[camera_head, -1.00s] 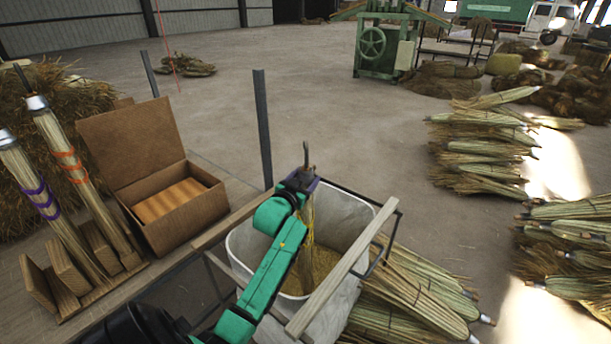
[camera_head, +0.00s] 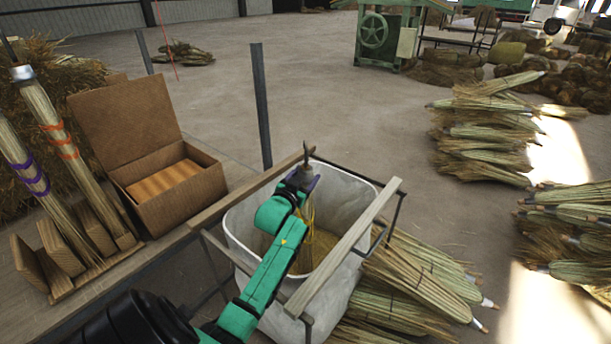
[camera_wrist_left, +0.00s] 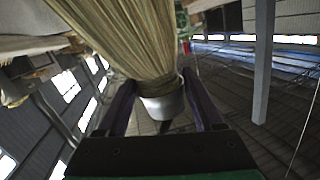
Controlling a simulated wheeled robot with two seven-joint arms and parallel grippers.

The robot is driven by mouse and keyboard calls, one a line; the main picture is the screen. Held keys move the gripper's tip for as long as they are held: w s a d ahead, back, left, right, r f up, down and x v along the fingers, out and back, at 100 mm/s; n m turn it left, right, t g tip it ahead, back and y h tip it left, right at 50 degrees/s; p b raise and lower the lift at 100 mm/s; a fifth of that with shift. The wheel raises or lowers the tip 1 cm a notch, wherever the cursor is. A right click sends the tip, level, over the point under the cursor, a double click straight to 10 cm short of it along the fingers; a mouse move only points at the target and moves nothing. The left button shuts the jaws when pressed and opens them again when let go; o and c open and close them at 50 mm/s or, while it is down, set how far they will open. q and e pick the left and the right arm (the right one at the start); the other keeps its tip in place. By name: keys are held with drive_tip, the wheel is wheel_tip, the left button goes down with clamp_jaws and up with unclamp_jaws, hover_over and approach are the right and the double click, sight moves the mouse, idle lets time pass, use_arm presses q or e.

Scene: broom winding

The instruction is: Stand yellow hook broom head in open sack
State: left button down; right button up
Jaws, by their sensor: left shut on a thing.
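My left gripper (camera_head: 303,180) reaches in from the left over the open white sack (camera_head: 345,195). It is shut on a broom head, held upright by its top, with a dark hook (camera_head: 307,155) above and yellowish straw (camera_head: 306,235) hanging down inside the sack. In the left wrist view the fingers (camera_wrist_left: 165,105) flank the broom head's neck, and the straw (camera_wrist_left: 130,35) fills the upper middle. The arm hides part of the straw, and I cannot tell whether its tip touches the sack bottom. My right gripper is not in view.
A wooden frame with a pale slat (camera_head: 345,250) surrounds the sack. Two broom heads with purple (camera_head: 28,178) and orange (camera_head: 60,140) bands stand in a wooden rack at left. A cardboard box (camera_head: 165,185) is open nearby. Broom heads lie piled at right (camera_head: 485,130).

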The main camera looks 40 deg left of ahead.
use_arm(q)
drive_tip(key=shift+r, duration=0.1)
unclamp_jaws()
drive_tip(key=shift+s, duration=0.1)
drive_tip(key=shift+s+d, duration=0.15)
drive_tip(key=shift+s, duration=0.1)
drive_tip(key=p+v, duration=0.1)
drive_tip(key=v, duration=1.3)
